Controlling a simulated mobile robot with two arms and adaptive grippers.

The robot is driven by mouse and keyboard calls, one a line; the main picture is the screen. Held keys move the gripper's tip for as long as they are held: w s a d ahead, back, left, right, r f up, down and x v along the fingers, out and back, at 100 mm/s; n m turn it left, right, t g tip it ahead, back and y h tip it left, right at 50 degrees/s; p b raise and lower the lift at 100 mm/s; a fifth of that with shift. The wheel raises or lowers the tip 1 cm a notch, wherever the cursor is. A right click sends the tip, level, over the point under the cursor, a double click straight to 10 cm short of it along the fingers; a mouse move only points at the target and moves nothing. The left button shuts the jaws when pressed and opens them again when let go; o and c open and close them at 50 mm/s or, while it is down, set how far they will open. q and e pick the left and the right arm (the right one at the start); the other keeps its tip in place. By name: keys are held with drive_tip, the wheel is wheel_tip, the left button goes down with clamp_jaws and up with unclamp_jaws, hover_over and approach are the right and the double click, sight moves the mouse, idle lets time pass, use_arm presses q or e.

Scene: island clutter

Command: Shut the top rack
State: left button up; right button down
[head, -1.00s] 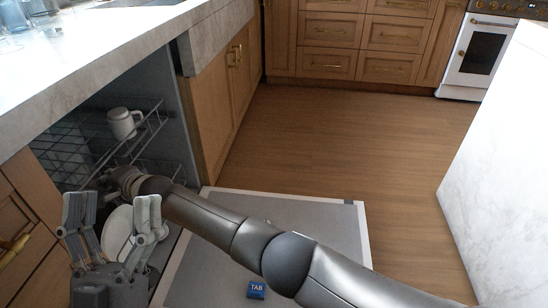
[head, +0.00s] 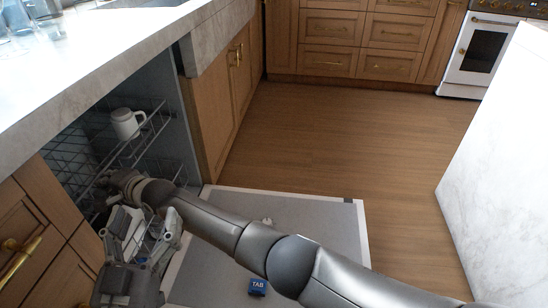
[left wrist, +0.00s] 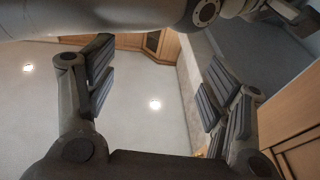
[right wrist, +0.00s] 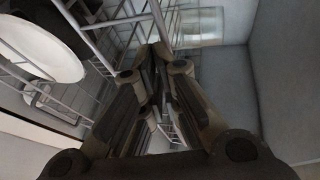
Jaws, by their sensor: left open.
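The top rack (head: 152,124) is a grey wire rack in the open dishwasher under the counter. It sticks out from under the counter, with a white mug (head: 126,123) in it. My right gripper (head: 103,190) is at the rack's near end, its fingers largely hidden in the head view. In the right wrist view, its fingertips (right wrist: 158,52) come together among rack wires; whether a wire is between them is unclear. My left gripper (head: 143,222) is open and points up, below and in front of my right wrist. Its empty fingers (left wrist: 155,90) show in the left wrist view.
The dishwasher door (head: 310,215) lies folded down, with a blue TAB item (head: 258,287) on it. A white plate (right wrist: 40,45) shows beside rack wires. The marble counter (head: 90,70) overhangs the racks. A white island (head: 500,160) stands right, with clear wooden floor (head: 320,140) between.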

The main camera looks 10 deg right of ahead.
use_arm(q)
drive_tip(key=s+a+f+g+y+p, duration=0.25)
drive_tip(key=f+g, duration=0.25)
drive_tip(key=f, duration=0.3)
drive_tip(key=s+a+f+g+y+p, duration=0.1)
drive_tip(key=s+a+f+g+p, duration=0.1)
drive_tip(key=s+f+g, duration=0.35)
drive_tip(key=s+a+f+g+y+p, duration=0.1)
drive_tip(key=s+a+f+g+p, duration=0.25)
drive_tip(key=s+f+g, duration=0.35)
drive_tip(key=shift+n+t, duration=0.35)
drive_tip(key=shift+n, duration=0.05)
drive_tip(key=shift+s+d+f+p, duration=0.15)
drive_tip(key=shift+f+p, duration=0.15)
drive_tip(key=shift+f, duration=0.45)
drive_tip(key=shift+w+d+f+p, duration=0.1)
drive_tip(key=shift+d+f+p, duration=0.15)
drive_tip(key=shift+f, duration=0.5)
drive_tip(key=shift+s+d+f+p, duration=0.1)
drive_tip(key=shift+f+p, duration=0.25)
drive_tip(key=shift+f, duration=0.4)
use_arm(e)
drive_tip(key=s+d, duration=0.5)
drive_tip(key=d, duration=0.3)
drive_tip(key=shift+d+f, duration=0.15)
drive_tip(key=shift+f, duration=0.1)
